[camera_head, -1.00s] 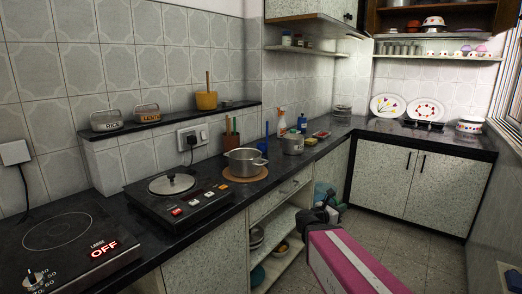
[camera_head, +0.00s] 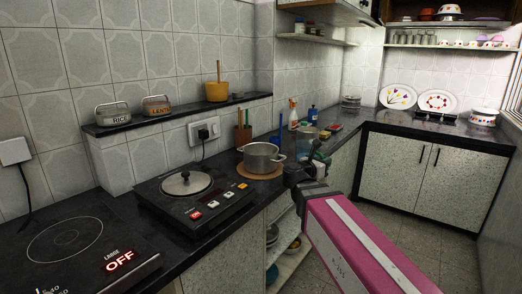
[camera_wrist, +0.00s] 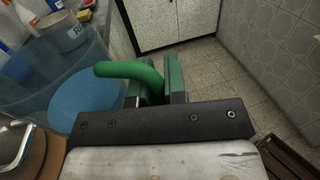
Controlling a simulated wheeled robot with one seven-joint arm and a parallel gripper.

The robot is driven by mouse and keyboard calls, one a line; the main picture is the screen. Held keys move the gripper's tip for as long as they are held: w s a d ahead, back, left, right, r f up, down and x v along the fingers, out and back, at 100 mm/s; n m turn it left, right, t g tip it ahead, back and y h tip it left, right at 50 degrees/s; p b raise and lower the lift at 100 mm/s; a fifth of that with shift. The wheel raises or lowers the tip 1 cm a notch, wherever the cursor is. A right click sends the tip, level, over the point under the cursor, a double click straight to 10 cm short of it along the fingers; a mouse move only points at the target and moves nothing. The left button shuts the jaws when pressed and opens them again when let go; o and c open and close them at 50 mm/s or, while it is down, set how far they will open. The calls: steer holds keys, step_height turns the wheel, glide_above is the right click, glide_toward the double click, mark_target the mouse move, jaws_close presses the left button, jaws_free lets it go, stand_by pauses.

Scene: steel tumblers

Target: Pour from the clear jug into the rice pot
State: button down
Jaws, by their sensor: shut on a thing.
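The clear jug (camera_wrist: 45,80), bluish with a blue disc of contents or base and a green handle (camera_wrist: 130,70), fills the left of the wrist view. My gripper (camera_wrist: 155,88) is shut on the green handle. In the head view my gripper (camera_head: 308,168) is just beyond the counter's front edge, with the jug (camera_head: 305,146) at about counter height. A grey pot (camera_wrist: 68,38) with a label beginning with R shows behind the jug in the wrist view. In the head view the jug largely hides this pot.
A two-handled steel pot (camera_head: 262,158) stands on a round wooden mat, left of the jug. Small containers labelled RICE (camera_head: 113,113) and LENTIL (camera_head: 156,106) sit on the ledge.

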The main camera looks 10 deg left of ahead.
steer(key=s+a+r+n+t+y, duration=0.1)
steer(key=a+r+y, duration=0.1)
steer(key=a+r, duration=0.5)
steer(key=shift+s+a+n, duration=0.3)
steer(key=shift+a, duration=0.35)
steer(key=w+a+r+n+g, duration=0.1)
steer(key=w+a+r+n, duration=0.2)
steer(key=a+r+n, duration=0.1)
steer(key=shift+w+a+r+n, duration=0.15)
steer(key=shift+w+r+n, duration=0.1)
steer(key=shift+r+n, duration=0.8)
steer(key=shift+w+a+r+n, duration=0.1)
steer(key=shift+w+a+n, duration=0.15)
steer(key=shift+a+n, duration=0.1)
steer(key=shift+w+a+f+n+g, duration=0.3)
steer(key=shift+w+a+f+n, duration=0.15)
steer(key=shift+n, duration=0.25)
steer(key=shift+a, duration=0.1)
stand_by(0.4)
steer(key=shift+w+a+r+n+g, duration=0.15)
steer(key=shift+w+a+n+g, duration=0.2)
steer(key=shift+n, duration=0.55)
stand_by(0.8)
